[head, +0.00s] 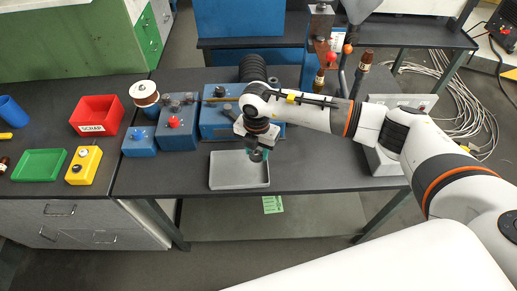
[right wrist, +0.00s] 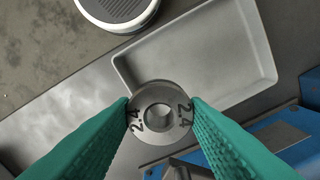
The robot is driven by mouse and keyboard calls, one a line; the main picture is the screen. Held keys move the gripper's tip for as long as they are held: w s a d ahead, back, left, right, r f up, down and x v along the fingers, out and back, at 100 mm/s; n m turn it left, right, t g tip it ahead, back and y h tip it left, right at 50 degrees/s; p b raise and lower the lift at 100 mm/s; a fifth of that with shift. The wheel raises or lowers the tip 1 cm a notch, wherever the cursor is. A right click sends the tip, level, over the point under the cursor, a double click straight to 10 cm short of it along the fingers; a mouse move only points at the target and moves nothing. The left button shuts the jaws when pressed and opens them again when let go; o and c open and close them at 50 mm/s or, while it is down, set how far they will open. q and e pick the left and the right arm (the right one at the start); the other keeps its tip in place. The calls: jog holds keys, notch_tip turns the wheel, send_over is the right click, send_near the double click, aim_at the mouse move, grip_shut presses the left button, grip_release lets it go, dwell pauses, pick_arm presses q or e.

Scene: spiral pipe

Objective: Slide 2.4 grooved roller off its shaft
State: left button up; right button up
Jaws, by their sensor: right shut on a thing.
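The grey grooved roller (right wrist: 160,91), marked 2.4, sits between the two green fingers of my right gripper (right wrist: 160,108) in the right wrist view. The fingers press on its left and right sides. Its round face is toward the camera; a lighter round centre shows, and I cannot tell whether this is the shaft's end or an open hole. In the head view my right gripper (head: 258,151) is in front of the blue machine (head: 215,122), above the back part of the grey tray (head: 240,183). My left gripper is not in view.
The grey tray also shows beyond the roller in the right wrist view (right wrist: 215,60) and looks empty. Left of the machine stand small blue boxes (head: 139,145) with knobs and a spool (head: 145,93). A red SCRAP bin (head: 97,113), green tray (head: 39,165) and yellow button box (head: 84,166) are farther left.

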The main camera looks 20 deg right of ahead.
jog(key=shift+w+f+m, duration=0.1)
jog(key=shift+f+m, duration=0.1)
jog(key=shift+m, duration=0.1)
jog(key=shift+f+b, duration=1.65)
jog(key=shift+f, duration=0.55)
jog(key=o, duration=1.1)
jog(key=shift+c, duration=0.2)
jog(key=shift+r, duration=0.1)
notch_tip(320, 180, up, 12)
jog(key=b, duration=0.1)
jog(key=shift+b, duration=0.35)
